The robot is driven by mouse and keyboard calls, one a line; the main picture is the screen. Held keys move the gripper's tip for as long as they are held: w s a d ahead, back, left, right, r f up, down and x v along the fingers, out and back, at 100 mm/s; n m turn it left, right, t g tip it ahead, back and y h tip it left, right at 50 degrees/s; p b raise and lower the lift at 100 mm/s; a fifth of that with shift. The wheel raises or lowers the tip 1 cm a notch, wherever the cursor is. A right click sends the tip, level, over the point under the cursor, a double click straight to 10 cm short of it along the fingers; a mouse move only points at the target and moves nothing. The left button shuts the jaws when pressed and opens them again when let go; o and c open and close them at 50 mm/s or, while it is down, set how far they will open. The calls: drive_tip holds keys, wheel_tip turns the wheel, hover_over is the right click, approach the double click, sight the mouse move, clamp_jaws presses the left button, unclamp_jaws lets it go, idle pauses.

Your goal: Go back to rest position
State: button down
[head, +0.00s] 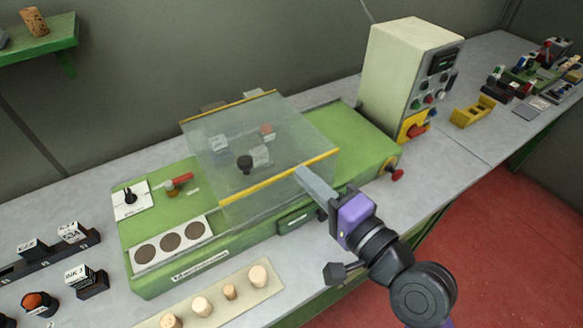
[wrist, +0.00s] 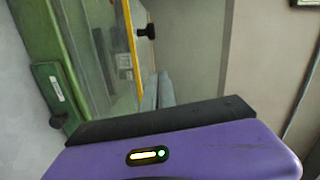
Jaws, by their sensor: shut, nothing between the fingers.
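My gripper (head: 308,178) is shut and empty. In the head view its grey fingers point up and left, by the yellow front edge of the clear cover. Its purple body is at lower right of the cover. In the wrist view the closed fingers (wrist: 158,92) show beside the yellow edge; I cannot tell whether they touch it. The clear cover (head: 215,170) with yellow edges is lowered over the green machine (head: 240,245). A black knob (head: 244,163) shows at the cover.
Several corks (head: 201,306) stand on a pale strip in front of the machine. A cream control box (head: 405,70) with buttons stands behind right. A yellow holder (head: 472,111) is farther right. Black racks (head: 50,254) and ink pots are at left. Red floor (head: 490,230) lies open at right.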

drive_tip(key=shift+v, duration=1.4)
drive_tip(key=w+d+r+n+t+h, duration=0.1)
drive_tip(key=d+r+t+h, duration=0.1)
drive_tip(key=d+t+h, duration=0.3)
drive_tip(key=s+d+f+n+h, duration=0.2)
drive_tip(key=s+d+f+h, duration=0.15)
drive_tip(key=s+d, duration=0.35)
drive_tip(key=s+d+f+n+g, duration=0.1)
drive_tip(key=s+f+n, duration=0.1)
drive_tip(key=s, duration=0.6)
drive_tip(key=s+d+f+n+g+h, duration=0.1)
drive_tip(key=s+f, duration=0.3)
drive_tip(key=s, duration=0.4)
drive_tip(key=s+d+f+n+g+h, duration=0.1)
drive_tip(key=s+d+f+n, duration=0.1)
drive_tip(key=s, duration=0.7)
drive_tip(key=shift+d+f+n+g, duration=0.3)
drive_tip(key=shift+d+f+g, duration=0.15)
drive_tip(key=shift+d, duration=0.1)
drive_tip(key=shift+s+h, duration=0.1)
drive_tip(key=shift+h, duration=0.15)
